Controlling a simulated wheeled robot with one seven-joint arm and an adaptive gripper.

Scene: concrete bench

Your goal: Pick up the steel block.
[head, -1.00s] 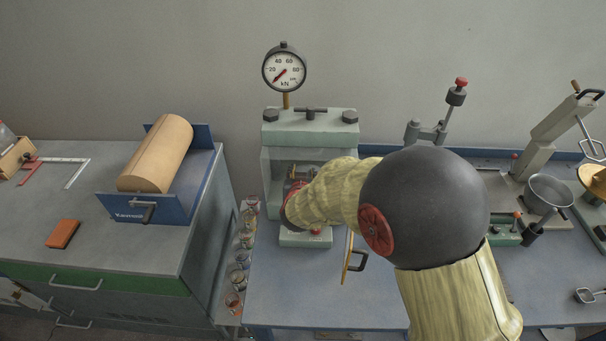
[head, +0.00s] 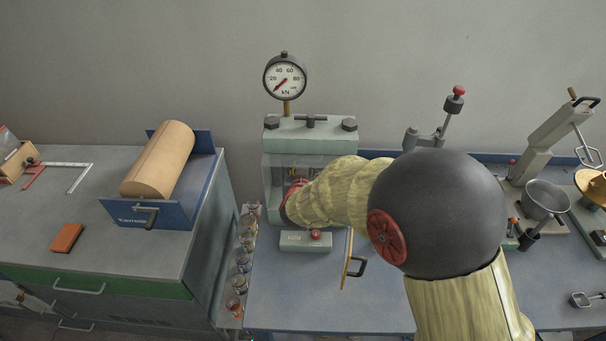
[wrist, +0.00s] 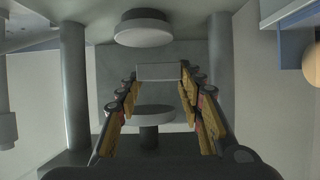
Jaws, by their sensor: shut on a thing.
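The steel block (wrist: 158,72) is a small pale grey block between my fingertips in the wrist view. My gripper (wrist: 157,84) is shut on it, with a finger on each side. The block is inside the press, below the round upper platen (wrist: 143,30). It shows above the round lower platen (wrist: 153,112), with a gap between them in the picture. In the head view my gripper reaches into the green-grey press (head: 310,128), and my forearm hides the block and most of the fingers.
Press columns (wrist: 75,85) stand close on both sides of my gripper. A dial gauge (head: 285,77) tops the press, and a control box (head: 293,241) sits in front. Several small jars (head: 240,260) line the bench's left edge.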

